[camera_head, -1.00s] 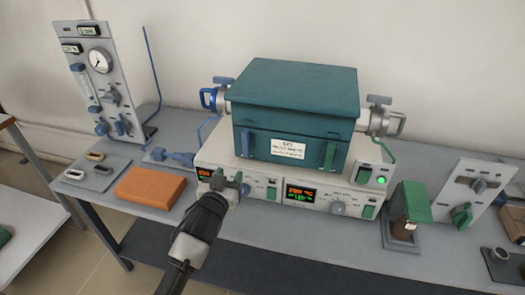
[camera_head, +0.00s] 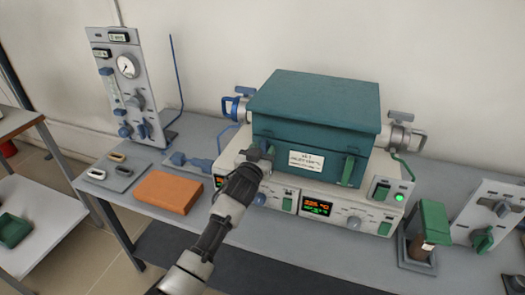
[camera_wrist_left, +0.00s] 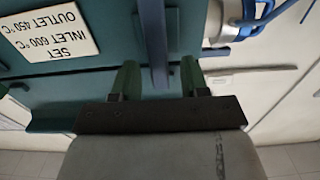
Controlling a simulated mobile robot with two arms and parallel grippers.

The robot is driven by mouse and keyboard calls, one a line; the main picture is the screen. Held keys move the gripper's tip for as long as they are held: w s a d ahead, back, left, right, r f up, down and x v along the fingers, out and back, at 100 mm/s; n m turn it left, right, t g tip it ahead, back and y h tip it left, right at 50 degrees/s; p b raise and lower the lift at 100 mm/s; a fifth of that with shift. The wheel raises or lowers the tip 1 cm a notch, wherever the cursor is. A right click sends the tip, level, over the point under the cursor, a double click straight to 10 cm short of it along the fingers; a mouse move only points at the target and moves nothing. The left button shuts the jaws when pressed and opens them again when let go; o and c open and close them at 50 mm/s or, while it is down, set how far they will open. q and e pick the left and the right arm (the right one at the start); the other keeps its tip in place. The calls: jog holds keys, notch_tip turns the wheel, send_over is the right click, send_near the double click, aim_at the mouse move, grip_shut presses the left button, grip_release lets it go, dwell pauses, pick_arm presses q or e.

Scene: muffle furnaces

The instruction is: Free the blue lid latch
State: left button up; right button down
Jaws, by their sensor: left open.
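The teal furnace box (camera_head: 315,105) with its lid sits on the bench unit. The blue lid latch (camera_wrist_left: 153,40) shows in the left wrist view as a vertical bar on the teal front, between my two finger lines. In the head view it is mostly hidden behind my left gripper (camera_head: 259,154), which is at the left part of the box front. In the left wrist view my left gripper (camera_wrist_left: 160,78) is open, one green-tipped finger on each side of the bar, with gaps to both. A green latch (camera_head: 348,168) is on the right of the front. My right gripper is not in view.
A white label (camera_head: 305,160) is between the latches. Below is the control panel with a lit display (camera_head: 317,207). A blue-handled fitting (camera_head: 232,107) sticks out at the box's left. An orange block (camera_head: 168,192) lies on the bench to the left.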

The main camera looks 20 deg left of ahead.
pick_arm(q)
grip_shut()
dwell(0.3)
jog(key=shift+d+f+m, duration=0.4)
jog(key=shift+m, duration=2.6)
jog(key=shift+d+f+m, duration=0.4)
jog(key=shift+f+m, duration=0.05)
jog(key=shift+m, duration=2.55)
jog(key=shift+d+f+m, duration=0.4)
jog(key=shift+m, duration=2.6)
